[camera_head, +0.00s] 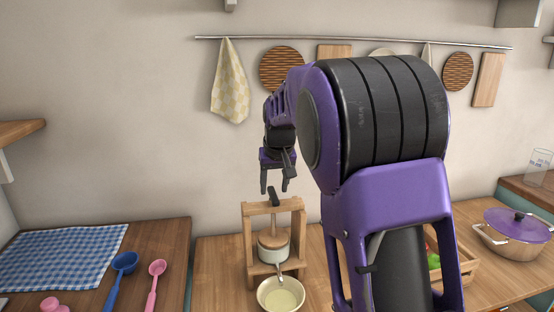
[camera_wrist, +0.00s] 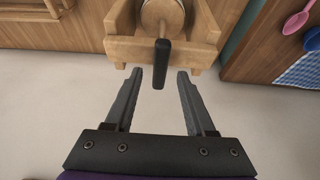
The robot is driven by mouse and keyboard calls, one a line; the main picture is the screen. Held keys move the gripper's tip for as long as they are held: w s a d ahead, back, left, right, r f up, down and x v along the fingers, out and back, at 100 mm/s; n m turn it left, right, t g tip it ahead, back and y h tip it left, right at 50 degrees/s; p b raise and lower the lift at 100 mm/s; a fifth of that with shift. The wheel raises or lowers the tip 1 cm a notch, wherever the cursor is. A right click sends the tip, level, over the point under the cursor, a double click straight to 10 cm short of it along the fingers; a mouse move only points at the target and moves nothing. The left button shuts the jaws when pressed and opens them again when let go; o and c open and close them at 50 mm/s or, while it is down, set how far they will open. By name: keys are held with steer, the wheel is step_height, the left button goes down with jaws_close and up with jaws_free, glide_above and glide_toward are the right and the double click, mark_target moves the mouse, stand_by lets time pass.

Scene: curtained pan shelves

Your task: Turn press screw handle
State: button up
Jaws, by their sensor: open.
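A wooden press (camera_head: 249,240) stands on the counter in the middle of the head view. Its dark screw handle (camera_head: 274,197) sticks up above the top beam. In the wrist view the black handle (camera_wrist: 162,62) points toward my gripper from the press frame (camera_wrist: 120,48). My gripper (camera_head: 275,188) hangs just above the handle, fingers pointing down. In the wrist view my gripper (camera_wrist: 157,75) is open, with the handle's end between its two fingertips and a gap on each side. A cream bowl (camera_head: 280,296) with pale contents sits at the press's front.
A blue ladle (camera_head: 121,266), a pink spoon (camera_head: 155,276) and a checked cloth (camera_head: 70,256) lie on the left counter. A crate (camera_head: 458,266) with vegetables and a purple-lidded pot (camera_head: 515,235) stand right. A rail (camera_head: 350,41) with boards and towels runs along the wall.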

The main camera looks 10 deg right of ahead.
steer(key=v, duration=1.5)
steer(key=shift+s+r, duration=0.2)
steer(key=shift+r, duration=0.1)
steer(key=shift+f, duration=0.15)
